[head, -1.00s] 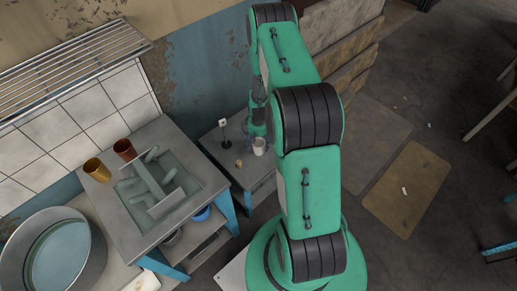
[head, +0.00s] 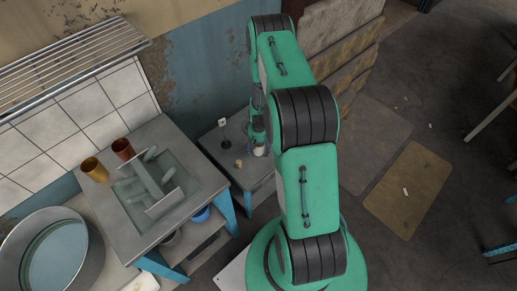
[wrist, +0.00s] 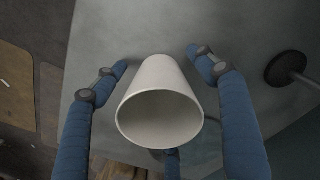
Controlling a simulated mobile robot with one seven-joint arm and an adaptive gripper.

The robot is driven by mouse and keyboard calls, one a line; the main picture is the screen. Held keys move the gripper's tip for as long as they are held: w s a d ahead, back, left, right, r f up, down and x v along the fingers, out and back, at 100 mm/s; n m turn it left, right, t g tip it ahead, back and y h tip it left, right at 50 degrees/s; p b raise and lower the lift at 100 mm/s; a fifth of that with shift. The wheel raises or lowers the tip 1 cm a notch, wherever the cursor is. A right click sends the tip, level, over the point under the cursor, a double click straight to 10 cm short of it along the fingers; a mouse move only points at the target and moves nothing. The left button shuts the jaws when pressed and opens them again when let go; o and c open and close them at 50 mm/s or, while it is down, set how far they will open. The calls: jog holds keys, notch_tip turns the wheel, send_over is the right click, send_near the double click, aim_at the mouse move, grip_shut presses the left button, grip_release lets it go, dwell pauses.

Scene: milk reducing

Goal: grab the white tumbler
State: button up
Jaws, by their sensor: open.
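The white tumbler (wrist: 160,120) stands on a grey table top, its open mouth facing the camera in the wrist view. In the head view the tumbler (head: 259,151) is small and partly hidden by my arm. My gripper (wrist: 158,60) is open, with blue fingers to the left and right of the tumbler. Visible gaps separate both side fingers from its wall. Part of another finger shows below the tumbler's rim. In the head view the fingers are mostly hidden behind my arm.
A dark round-based stand (wrist: 287,68) is right of the tumbler. A small tan object (head: 238,163) lies near it on the low table (head: 213,141). A sink counter (head: 135,225) with an orange cup (head: 94,169) and a brown cup (head: 122,149) stands to the left.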

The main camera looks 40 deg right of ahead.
jog(key=c, duration=1.3)
jog(key=shift+r, duration=0.15)
jog(key=shift+r, duration=0.55)
notch_tip(320, 180, up, 2)
jog(key=shift+r+p, duration=0.15)
jog(key=shift+p, duration=0.5)
jog(key=s+a+p, duration=0.1)
jog(key=s+a, duration=0.3)
jog(key=s, duration=0.2)
jog(key=s+a+r+p, duration=0.1)
jog(key=s+a, duration=0.3)
jog(key=s, duration=0.3)
jog(key=shift+s+a+r+p, duration=0.15)
jog(key=shift+s+a+p, duration=0.1)
jog(key=shift+s+p, duration=0.05)
